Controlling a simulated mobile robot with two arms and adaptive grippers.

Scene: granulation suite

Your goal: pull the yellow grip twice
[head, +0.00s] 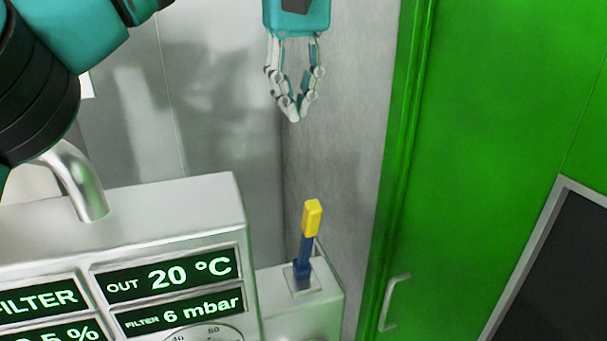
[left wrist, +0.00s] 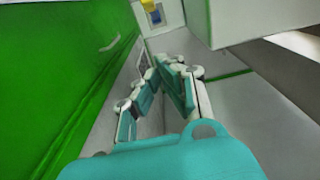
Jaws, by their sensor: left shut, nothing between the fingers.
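The yellow grip (head: 312,217) tops a dark blue lever (head: 304,256) that stands nearly upright on a small metal box (head: 325,294), right of the display cabinet. My left gripper (head: 294,119) hangs above the grip in the head view, fingers pointing down, shut and empty. Clear space shows between its fingertips and the grip. In the left wrist view the gripper (left wrist: 166,64) shows with its fingers together, and part of the yellow grip (left wrist: 149,5) shows at the top edge, beyond the fingertips. My right gripper is not in view.
A metal cabinet with green-lit displays (head: 175,275) stands left of the lever, with a bent pipe (head: 78,185) on top. A green door (head: 480,110) with a metal handle (head: 390,303) is close on the right. A grey wall (head: 335,120) stands behind.

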